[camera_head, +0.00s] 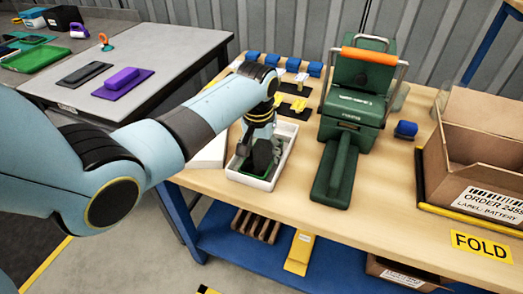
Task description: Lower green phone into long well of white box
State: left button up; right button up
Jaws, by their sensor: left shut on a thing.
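The white box (236,176) stands open on the near left part of the wooden table. My left gripper (262,140) points down into it from above. It is shut on the green phone (262,156), which looks very dark here and lies inside the outline of the box. The fingertips are partly hidden by the gripper's own body and the phone. I cannot tell whether the phone touches the bottom of the well. My right gripper is not in view.
A green press with an orange handle (369,56) stands just right of the box. Yellow parts and blue blocks line the back. The table's front edge is close to the box.

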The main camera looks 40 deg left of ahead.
pick_arm(q)
jog(key=shift+f, duration=0.25)
dwell(0.6)
jog(key=o, duration=1.4)
jog(key=shift+c, duration=1.4)
